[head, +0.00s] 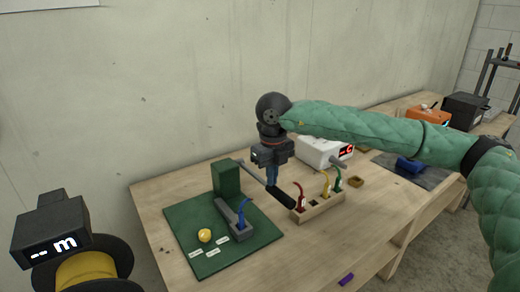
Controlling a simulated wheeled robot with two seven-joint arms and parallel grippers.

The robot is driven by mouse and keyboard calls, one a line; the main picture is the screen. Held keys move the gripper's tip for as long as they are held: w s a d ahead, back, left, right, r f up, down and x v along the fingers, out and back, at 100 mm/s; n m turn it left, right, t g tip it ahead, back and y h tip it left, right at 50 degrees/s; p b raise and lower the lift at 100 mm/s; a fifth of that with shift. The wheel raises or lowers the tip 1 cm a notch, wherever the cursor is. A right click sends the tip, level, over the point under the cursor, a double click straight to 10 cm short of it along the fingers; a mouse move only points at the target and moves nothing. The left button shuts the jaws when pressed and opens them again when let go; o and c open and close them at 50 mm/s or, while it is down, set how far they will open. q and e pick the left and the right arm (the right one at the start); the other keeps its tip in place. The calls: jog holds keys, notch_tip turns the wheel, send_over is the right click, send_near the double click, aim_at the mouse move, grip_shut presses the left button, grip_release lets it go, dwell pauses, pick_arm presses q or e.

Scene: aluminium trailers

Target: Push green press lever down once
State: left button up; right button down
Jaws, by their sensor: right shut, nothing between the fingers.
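The green press (227,180) is an upright green block at the back edge of a green board on the bench. Its lever is a thin grey rod running forward and down to the right, ending in a black handle (282,198). My right gripper (272,184) points down at the lever, its blue fingers shut and empty, overlapping the rod just behind the black handle. I cannot tell whether the fingers touch the lever. My left gripper is not in view.
The green board (185,232) also carries a yellow ball (205,236) and a grey clamp with a blue handle (241,212). A wooden holder (318,208) with coloured hooked pieces stands close right of the lever. A white device (318,150) is behind. The bench front is mostly clear.

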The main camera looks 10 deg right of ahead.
jog(key=shift+r, duration=0.1)
notch_tip(320, 180, up, 16)
jog(key=p, duration=0.3)
jog(key=shift+r+p, duration=0.2)
jog(key=shift+p, duration=0.15)
dwell(1.9)
jog(key=shift+w+r, duration=0.1)
